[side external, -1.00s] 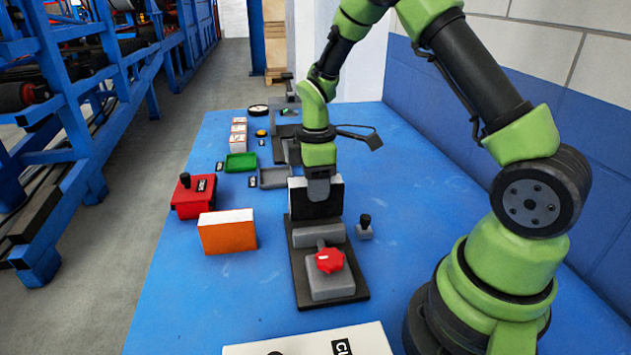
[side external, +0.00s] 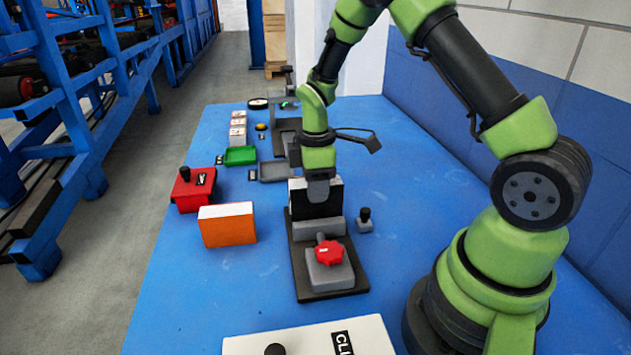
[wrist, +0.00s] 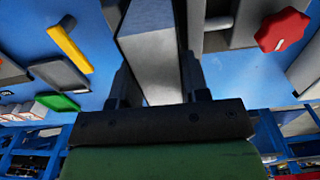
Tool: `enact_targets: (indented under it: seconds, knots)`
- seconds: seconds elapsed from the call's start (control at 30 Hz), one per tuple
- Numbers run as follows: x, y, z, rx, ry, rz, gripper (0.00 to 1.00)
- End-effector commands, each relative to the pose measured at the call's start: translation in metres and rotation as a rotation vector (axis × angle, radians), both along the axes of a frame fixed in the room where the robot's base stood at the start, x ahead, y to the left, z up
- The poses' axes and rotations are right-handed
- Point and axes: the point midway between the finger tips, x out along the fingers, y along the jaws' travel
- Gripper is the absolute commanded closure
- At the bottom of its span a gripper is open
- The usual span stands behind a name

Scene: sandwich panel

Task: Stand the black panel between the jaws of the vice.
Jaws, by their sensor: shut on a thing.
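The black panel (side external: 330,197) stands upright in the side view, with its dark broad face toward the camera. In the wrist view its pale grey edge (wrist: 150,45) runs between my fingers. My gripper (side external: 319,192) is shut on the panel's upper part, pointing down; it also shows in the wrist view (wrist: 157,88). The vice (side external: 332,283) has a dark base, a grey near jaw (side external: 318,227) and a red knob (side external: 329,252). The panel is right behind the near jaw. Its lower edge and the far jaw are hidden, so I cannot tell how deep it sits.
An orange-sided block (side external: 227,226) and a red box (side external: 193,190) stand left of the vice. A small grey piece with a black knob (side external: 364,220) is close on the right. Green (side external: 240,155) and grey trays (side external: 273,171) lie behind. The blue table is clear further right.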

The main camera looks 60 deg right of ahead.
Motion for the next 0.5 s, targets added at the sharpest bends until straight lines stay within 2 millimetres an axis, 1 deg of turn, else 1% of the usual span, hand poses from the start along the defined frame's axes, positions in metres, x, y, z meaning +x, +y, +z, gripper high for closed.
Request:
enact_targets:
  seconds: [0.27,0.5]
  knots:
    - [0.0001,0.0,-0.0008,0.0,0.0,0.0,0.83]
    - [0.0001,0.0,-0.0075,0.0,0.0,-0.001,0.83]
